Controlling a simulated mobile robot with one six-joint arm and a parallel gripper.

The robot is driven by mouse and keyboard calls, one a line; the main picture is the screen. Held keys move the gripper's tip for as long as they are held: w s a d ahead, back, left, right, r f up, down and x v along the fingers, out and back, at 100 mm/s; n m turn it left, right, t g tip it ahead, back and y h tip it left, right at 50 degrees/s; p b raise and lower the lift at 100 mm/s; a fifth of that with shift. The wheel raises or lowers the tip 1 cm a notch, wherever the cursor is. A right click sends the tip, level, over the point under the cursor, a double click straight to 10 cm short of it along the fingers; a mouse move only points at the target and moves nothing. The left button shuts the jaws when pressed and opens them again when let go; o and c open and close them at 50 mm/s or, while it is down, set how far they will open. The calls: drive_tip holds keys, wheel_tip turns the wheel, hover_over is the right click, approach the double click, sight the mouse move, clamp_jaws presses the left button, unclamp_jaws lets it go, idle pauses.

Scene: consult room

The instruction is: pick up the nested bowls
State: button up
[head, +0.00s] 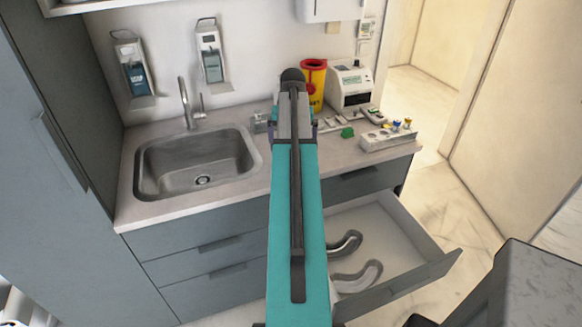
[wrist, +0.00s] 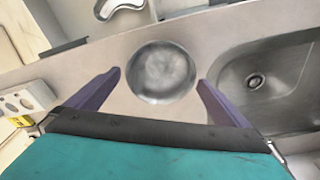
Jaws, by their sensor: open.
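The nested bowls (wrist: 161,72) show in the wrist view as one round, shiny metal bowl on the counter. I look almost straight down on it, and cannot tell how many are stacked. My gripper (wrist: 160,78) is open, with one purple finger on each side of the bowl's near half. A gap shows between each finger and the rim, and nothing is held. In the head view my teal arm reaches over the counter and hides the bowls; only bits of the purple fingers show at its far end.
The sink (head: 196,165) lies left of my arm. An open drawer (head: 425,240) with two kidney dishes (head: 358,277) juts out at right. A yellow-red container (head: 312,82), a white device (head: 350,84), a green item (head: 347,132) and a vial rack (head: 388,137) stand on the right counter.

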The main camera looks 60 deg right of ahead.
drive_tip(key=shift+f, duration=0.45)
drive_tip(key=shift+w+d+f+b, duration=0.1)
drive_tip(key=shift+f+b, duration=0.6)
drive_tip(key=shift+f, duration=0.15)
drive_tip(key=shift+w+d+f+b, duration=0.1)
drive_tip(key=shift+w+f+b, duration=0.05)
drive_tip(key=shift+f+b, duration=0.65)
drive_tip(key=shift+w+d+f+b, duration=0.1)
drive_tip(key=shift+f+b, duration=0.55)
drive_tip(key=shift+f, duration=0.25)
drive_tip(key=c, duration=1.5)
drive_tip(key=shift+c, duration=0.2)
drive_tip(key=shift+r, duration=0.1)
